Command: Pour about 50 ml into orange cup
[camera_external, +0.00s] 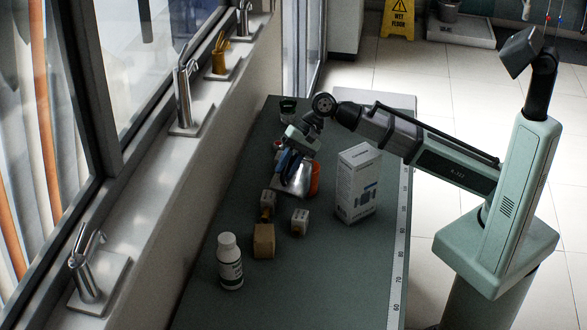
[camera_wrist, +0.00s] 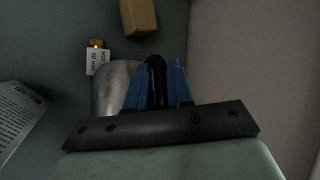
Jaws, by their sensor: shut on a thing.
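My gripper (camera_external: 284,163) has blue fingers and is shut on the dark handle of a shiny metal pitcher (camera_external: 299,181). In the wrist view, the gripper (camera_wrist: 159,68) grips the black handle, with the metal pitcher body (camera_wrist: 112,84) to its left. The orange cup (camera_external: 315,179) shows in the external view just right of the pitcher, partly hidden behind it. I cannot tell whether the pitcher touches the cup or how far it is tilted. No liquid is visible, and the inside of the cup is hidden. The cup does not show in the wrist view.
A white printed box (camera_external: 358,184) stands right of the cup. Small labelled blocks (camera_external: 300,221), a brown block (camera_external: 264,241) and a white bottle (camera_external: 230,262) stand nearer. A dark container (camera_external: 288,109) is at the far end. Green tabletop (camera_external: 330,280) is clear at front right.

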